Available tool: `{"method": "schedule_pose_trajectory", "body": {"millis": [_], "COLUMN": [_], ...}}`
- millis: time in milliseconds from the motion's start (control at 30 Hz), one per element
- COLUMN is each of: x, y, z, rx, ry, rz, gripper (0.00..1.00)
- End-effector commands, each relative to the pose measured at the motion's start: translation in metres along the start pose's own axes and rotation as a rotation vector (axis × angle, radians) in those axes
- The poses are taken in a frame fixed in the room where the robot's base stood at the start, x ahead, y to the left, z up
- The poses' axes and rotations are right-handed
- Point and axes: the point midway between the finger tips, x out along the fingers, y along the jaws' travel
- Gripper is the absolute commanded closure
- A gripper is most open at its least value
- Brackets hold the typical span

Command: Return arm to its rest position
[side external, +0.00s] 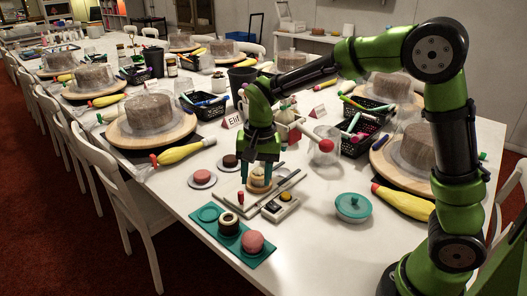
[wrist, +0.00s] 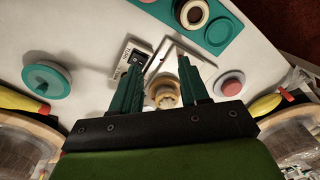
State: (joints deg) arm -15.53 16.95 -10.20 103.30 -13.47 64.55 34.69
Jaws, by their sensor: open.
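My green arm bends over the long white table, with my gripper (side external: 261,182) low and pointing down. In the wrist view my gripper (wrist: 160,70) has its two fingers apart, with white board showing between the tips. A small tan and cream round piece (side external: 258,178) stands on a white board (side external: 235,197) by the fingers. In the wrist view this round piece (wrist: 164,93) appears between the fingers, with gaps on both sides. Part of it is hidden behind the fingers in the side view. I cannot tell whether it touches either finger.
A teal tray (side external: 262,257) with round pieces lies in front. Cakes on turntables (side external: 180,137) and black baskets (side external: 208,111) surround this spot. Free room lies above.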

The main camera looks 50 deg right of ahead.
Motion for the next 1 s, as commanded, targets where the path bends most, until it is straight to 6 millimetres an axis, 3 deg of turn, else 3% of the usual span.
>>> {"method": "schedule_pose_trajectory", "body": {"millis": [33,200,533,700,1000], "x": [-0.015,-0.053,-0.093,-0.105,-0.115], "y": [0.011,0.048,0.116,0.133,0.136], "z": [0.008,0.039,0.091,0.101,0.099], "rx": [-0.061,-0.278,-0.510,-0.492,-0.481], "ry": [0.000,0.039,0.242,0.320,0.360], "rz": [-0.045,-0.188,-0.379,-0.423,-0.443], "gripper": [0.55,0.55,0.55,0.55,0.55]}}
